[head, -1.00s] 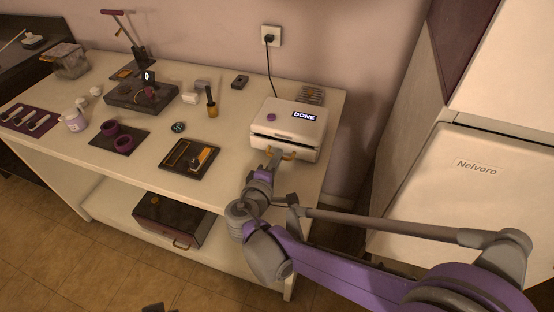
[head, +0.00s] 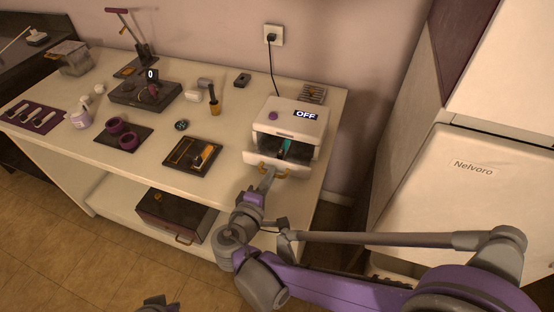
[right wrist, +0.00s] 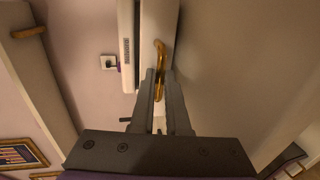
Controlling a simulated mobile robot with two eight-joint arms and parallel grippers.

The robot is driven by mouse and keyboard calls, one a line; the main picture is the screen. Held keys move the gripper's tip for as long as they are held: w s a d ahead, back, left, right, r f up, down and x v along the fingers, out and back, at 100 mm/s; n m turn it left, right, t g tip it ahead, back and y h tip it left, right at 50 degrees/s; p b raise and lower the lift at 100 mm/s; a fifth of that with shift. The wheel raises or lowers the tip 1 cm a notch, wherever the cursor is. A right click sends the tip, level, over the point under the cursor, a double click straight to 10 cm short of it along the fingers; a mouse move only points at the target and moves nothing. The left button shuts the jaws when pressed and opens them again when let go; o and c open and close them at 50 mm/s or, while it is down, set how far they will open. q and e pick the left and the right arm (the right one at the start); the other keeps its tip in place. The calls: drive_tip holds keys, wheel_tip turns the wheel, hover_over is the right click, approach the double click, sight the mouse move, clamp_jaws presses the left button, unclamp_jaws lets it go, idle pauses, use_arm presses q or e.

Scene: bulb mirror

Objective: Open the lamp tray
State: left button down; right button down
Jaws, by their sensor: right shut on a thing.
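The lamp (head: 290,117) is a white box at the table's right end, with a purple button and a display reading OFF. Its tray (head: 254,158) is pulled out at the front, with a dark gap above it. A teal item (head: 297,143) shows inside. My right gripper (head: 270,172) is shut on the tray's gold handle (head: 285,173); the handle (right wrist: 160,60) also shows between the fingertips (right wrist: 159,78) in the right wrist view. A small part of my left arm shows at the bottom edge of the head view; its jaws cannot be made out.
A dark tray with an orange item (head: 192,156) lies left of the lamp. Purple rings on a mat (head: 123,136), a bottle (head: 80,119) and a black stand (head: 145,93) are farther left. A cord runs from the lamp to the wall socket (head: 273,36). A cabinet (head: 460,190) stands right.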

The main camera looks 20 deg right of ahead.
drive_tip(key=v, duration=0.4)
drive_tip(key=shift+f, duration=0.4)
drive_tip(key=c, duration=0.9)
unclamp_jaws()
drive_tip(key=p+v, duration=0.2)
drive_tip(key=v, duration=0.8)
drive_tip(key=shift+s+a+r, duration=0.15)
drive_tip(key=shift+s+a, duration=0.05)
drive_tip(key=shift+s, duration=0.1)
